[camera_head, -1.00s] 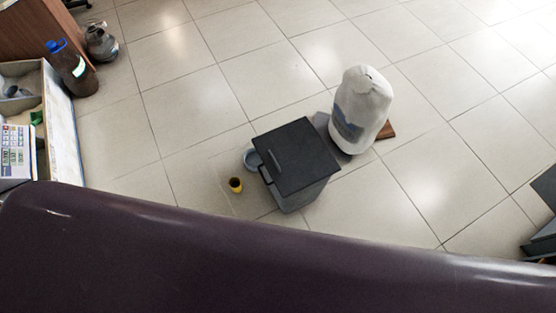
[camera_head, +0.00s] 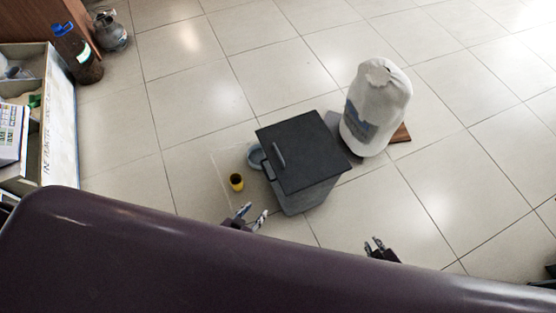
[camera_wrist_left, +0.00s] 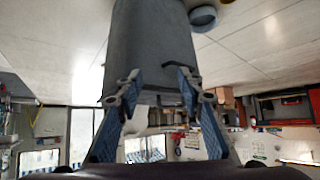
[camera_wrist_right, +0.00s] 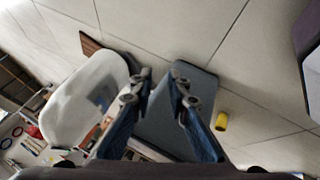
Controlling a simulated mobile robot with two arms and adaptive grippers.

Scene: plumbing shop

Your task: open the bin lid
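The bin (camera_head: 305,196) is a grey box on the tiled floor, with a flat dark lid (camera_head: 310,150) that lies shut on it and a bar handle (camera_head: 279,155) near its left edge. My left gripper (camera_head: 254,216) is open and empty, in front of the bin's near left side. In the left wrist view its fingers (camera_wrist_left: 158,80) stand apart before the grey bin wall (camera_wrist_left: 150,40). My right gripper (camera_head: 374,245) is open and empty, to the near right of the bin and apart from it. In the right wrist view its fingers (camera_wrist_right: 160,88) overlap the bin (camera_wrist_right: 175,135).
A white sack (camera_head: 377,105) stands close behind the bin's right side, by a brown board (camera_head: 401,134). A yellow cup (camera_head: 236,182) and a blue-grey bowl (camera_head: 255,156) are on the floor at the bin's left. The floor at the right is clear.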

